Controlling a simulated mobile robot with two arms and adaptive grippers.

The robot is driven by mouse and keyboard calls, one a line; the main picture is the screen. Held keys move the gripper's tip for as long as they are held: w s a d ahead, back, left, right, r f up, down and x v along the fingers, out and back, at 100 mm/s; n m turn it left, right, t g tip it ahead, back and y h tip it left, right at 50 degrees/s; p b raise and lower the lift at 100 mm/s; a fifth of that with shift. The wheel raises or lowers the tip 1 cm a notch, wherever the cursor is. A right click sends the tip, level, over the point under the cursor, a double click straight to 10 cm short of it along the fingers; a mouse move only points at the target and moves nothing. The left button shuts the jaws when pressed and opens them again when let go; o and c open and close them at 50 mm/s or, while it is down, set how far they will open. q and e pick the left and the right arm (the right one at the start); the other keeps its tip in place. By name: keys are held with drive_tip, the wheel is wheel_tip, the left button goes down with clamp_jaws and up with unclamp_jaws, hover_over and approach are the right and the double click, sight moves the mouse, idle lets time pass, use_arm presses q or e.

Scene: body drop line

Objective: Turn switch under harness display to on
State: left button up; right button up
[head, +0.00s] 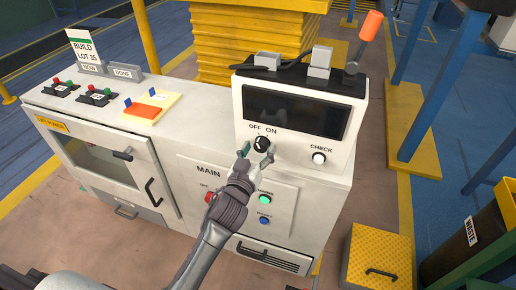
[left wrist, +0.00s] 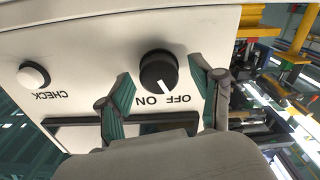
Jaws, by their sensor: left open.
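The harness display is a dark screen (head: 292,110) in a white housing on the console top. Below it is a black round switch knob (head: 262,144) with OFF and ON labels above it. My left gripper (head: 257,153) is in front of the knob, fingers spread. In the left wrist view, upside down, the open fingers (left wrist: 161,78) stand on either side of the knob (left wrist: 157,69), with gaps visible. The screen is partly hidden there by my gripper. My right gripper is not in view.
A white CHECK button (head: 319,158) is right of the knob. The MAIN panel has a red button (head: 210,198), a green button (head: 265,199) and a blue button (head: 264,221). An orange-handled lever (head: 370,27) rises behind the display. A yellow step (head: 378,257) stands at the right.

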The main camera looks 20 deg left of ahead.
use_arm(q)
drive_tip(key=shift+w, duration=0.15)
drive_tip(key=shift+c, duration=0.3)
drive_tip(key=c, duration=1.1)
drive_tip(key=shift+m+p, duration=0.5)
drive_tip(key=shift+m, duration=0.6)
drive_tip(key=m, duration=0.2)
drive_tip(key=shift+m+p, duration=0.3)
drive_tip(key=shift+p, duration=0.1)
drive_tip(key=m+p, duration=0.1)
drive_tip(key=m, duration=0.3)
drive_tip(key=shift+m, duration=0.7)
